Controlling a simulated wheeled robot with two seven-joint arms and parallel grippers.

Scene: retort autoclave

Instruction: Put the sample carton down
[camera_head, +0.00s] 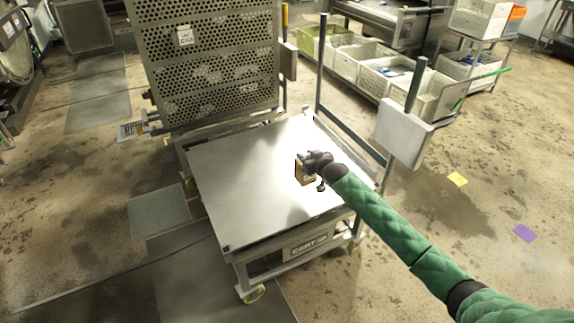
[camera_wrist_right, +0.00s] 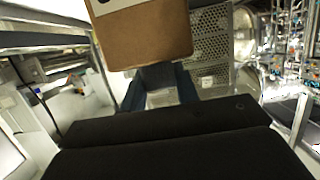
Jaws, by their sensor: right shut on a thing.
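The sample carton (camera_head: 301,172) is a small brown box over the right part of the bare metal cart top (camera_head: 240,175). In the right wrist view the carton (camera_wrist_right: 150,38) fills the upper middle, with a white label partly cut off at the top edge. My right gripper (camera_head: 310,163) is shut on the carton, and its fingers show in the right wrist view (camera_wrist_right: 160,84). I cannot tell whether the carton touches the cart top or hangs just above it. My left gripper is in neither view.
A tall perforated metal basket (camera_head: 210,65) stands behind the cart. Upright posts and a white panel (camera_head: 402,130) flank the cart's right side. A rack with crates (camera_head: 360,65) stands at the back right. The left part of the cart top is clear.

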